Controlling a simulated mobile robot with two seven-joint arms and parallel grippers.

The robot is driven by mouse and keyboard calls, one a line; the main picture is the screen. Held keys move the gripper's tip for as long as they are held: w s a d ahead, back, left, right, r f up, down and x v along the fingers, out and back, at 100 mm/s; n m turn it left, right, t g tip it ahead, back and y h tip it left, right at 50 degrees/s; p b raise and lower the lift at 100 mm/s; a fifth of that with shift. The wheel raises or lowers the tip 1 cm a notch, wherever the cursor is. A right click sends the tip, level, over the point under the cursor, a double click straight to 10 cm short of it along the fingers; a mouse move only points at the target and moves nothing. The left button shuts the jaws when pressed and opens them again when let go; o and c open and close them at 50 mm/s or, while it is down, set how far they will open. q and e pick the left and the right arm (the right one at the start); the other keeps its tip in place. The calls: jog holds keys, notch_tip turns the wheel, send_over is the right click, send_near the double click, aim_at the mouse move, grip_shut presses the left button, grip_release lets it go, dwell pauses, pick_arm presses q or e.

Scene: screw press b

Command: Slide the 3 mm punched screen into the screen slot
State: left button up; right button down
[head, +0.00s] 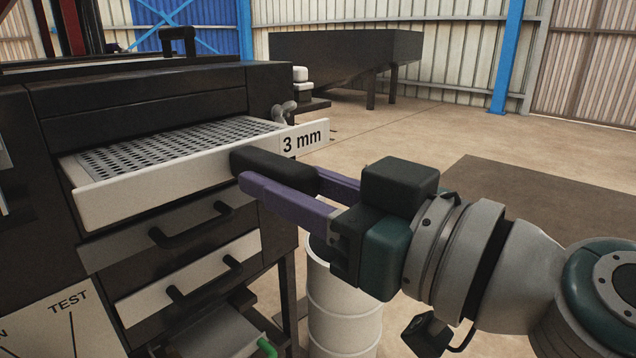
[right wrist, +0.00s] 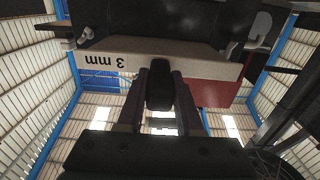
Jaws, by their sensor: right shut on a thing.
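The 3 mm punched screen (head: 175,148) is a perforated plate with a white front panel marked "3 mm". It sits partly inside the upper opening of the dark press cabinet (head: 140,95), with its front part sticking out; its rear is hidden inside. My right gripper (head: 282,178) is shut on the black handle (head: 270,168) at the screen's front, one purple finger on each side. The right wrist view also shows my right gripper (right wrist: 160,85) around the handle, with the white panel (right wrist: 118,60) beyond it. My left gripper is not in view.
Two drawer fronts, one grey (head: 150,243) and one white (head: 190,279), with black handles are below the screen. A white drum (head: 343,305) stands under my right gripper. A panel marked "TEST" (head: 62,325) is at lower left. A dark hopper (head: 345,60) stands behind; open floor lies right.

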aim_at(194, 144)
jog(key=shift+w+a+r, duration=0.1)
jog(key=shift+w+a, duration=0.3)
jog(key=shift+a, duration=0.15)
jog(key=shift+b+x, duration=0.65)
jog(key=shift+x, duration=0.45)
jog(key=shift+b+x, duration=0.5)
jog(key=shift+x, duration=0.45)
jog(key=shift+b+x, duration=0.65)
jog(key=shift+x, duration=0.45)
jog(key=shift+b+x, duration=0.6)
jog(key=shift+x, duration=0.35)
jog(key=shift+b+x, duration=1.25)
jog(key=shift+x, duration=0.15)
jog(key=shift+b+x, duration=0.85)
jog(key=shift+b, duration=0.1)
jog(key=shift+w+a+b, duration=0.3)
jog(key=shift+a+b, duration=0.1)
jog(key=shift+b, duration=0.15)
